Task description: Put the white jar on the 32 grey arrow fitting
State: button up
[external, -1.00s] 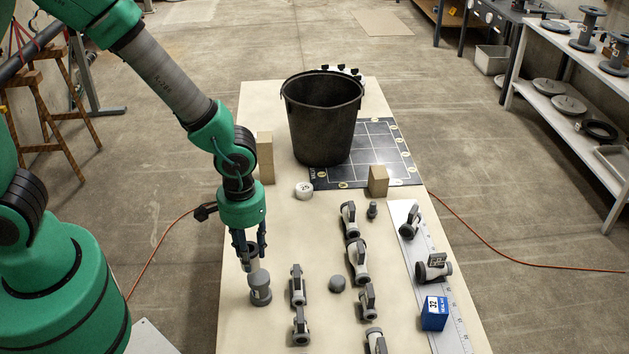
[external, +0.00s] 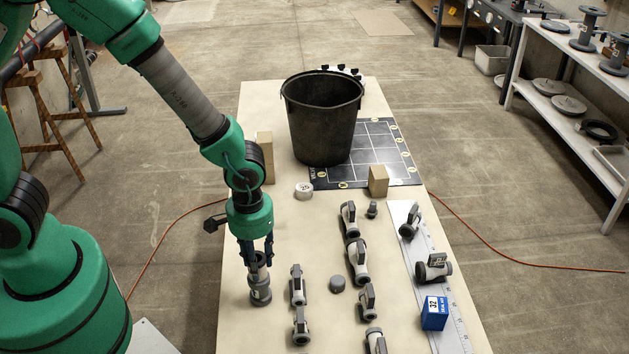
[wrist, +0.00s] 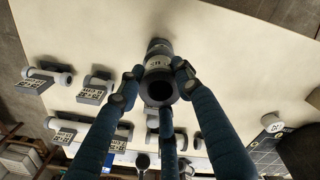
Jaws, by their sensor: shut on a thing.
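The white jar (external: 304,191) is a squat round white piece with dark marks on it, on the table beyond my gripper. It also shows at the right of the wrist view (wrist: 272,123). My gripper (external: 258,256) is shut on the upper part of an upright grey fitting (external: 260,290). In the wrist view this fitting (wrist: 160,62) shows its dark open bore between the fingers and a printed label. Its base appears to touch the table.
A black bucket (external: 322,120) stands on a dark gridded mat (external: 385,150) at the back. Wooden blocks (external: 378,181) stand near it. A blue box (external: 435,313) marked 32 stands by a grey ruler strip (external: 455,315) at the right.

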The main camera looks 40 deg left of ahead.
jog(key=shift+f, duration=0.2)
jog(key=o, duration=1.2)
jog(key=shift+r, duration=0.2)
notch_tip(320, 180, up, 12)
jog(key=shift+p, duration=0.9)
